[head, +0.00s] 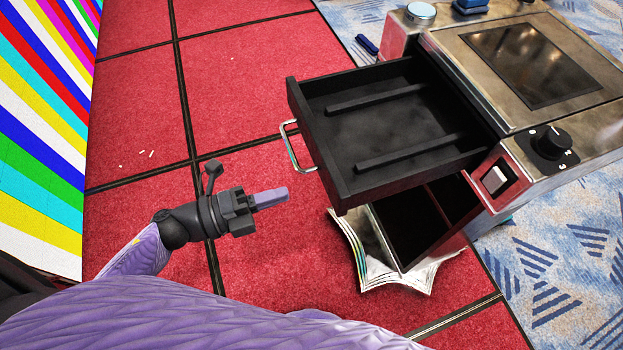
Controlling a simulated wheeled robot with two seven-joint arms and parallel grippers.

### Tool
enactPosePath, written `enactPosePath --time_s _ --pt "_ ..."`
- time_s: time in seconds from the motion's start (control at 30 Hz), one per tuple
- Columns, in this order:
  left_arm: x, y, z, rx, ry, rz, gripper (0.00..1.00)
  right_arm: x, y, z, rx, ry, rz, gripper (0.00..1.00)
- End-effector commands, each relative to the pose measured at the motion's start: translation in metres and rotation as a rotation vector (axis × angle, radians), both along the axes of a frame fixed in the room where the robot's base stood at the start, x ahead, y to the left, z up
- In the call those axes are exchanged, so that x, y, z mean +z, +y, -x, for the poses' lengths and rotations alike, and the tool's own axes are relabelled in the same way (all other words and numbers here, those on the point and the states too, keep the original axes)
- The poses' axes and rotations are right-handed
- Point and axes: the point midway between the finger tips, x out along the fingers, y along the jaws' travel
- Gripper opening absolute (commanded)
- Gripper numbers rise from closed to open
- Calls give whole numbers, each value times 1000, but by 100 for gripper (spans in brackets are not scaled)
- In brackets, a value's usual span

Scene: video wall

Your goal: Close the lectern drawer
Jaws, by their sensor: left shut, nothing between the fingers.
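The lectern (487,104) is a metal-clad stand at the right of the head view. Its black drawer (385,125) is pulled well out toward the left and looks empty, with two raised ribs on its floor. A silver bar handle (291,147) is on the drawer's front. My left gripper (286,194) is shut and empty. It is to the left of the drawer and a little below the handle in the picture, apart from both. My right gripper is not in view.
A striped video wall (45,130) stands at the far left. Blue patterned carpet (555,265) lies right.

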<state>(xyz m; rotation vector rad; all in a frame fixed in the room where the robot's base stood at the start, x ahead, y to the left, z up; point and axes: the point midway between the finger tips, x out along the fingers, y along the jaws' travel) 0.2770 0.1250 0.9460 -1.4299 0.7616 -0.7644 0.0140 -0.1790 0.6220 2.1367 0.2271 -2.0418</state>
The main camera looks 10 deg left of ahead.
Motion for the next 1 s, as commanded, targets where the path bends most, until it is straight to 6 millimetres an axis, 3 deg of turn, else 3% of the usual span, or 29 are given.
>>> enactPosePath --time_s 0.1,0.3,0.83,1.0 --pt "1 -21 -14 0 -3 3 0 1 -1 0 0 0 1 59" --pt "0 -44 -31 3 3 3 0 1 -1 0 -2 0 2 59" --pt "0 -52 -36 2 4 1 0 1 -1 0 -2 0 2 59" --pt "0 -67 -45 2 2 3 0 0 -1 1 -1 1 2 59"
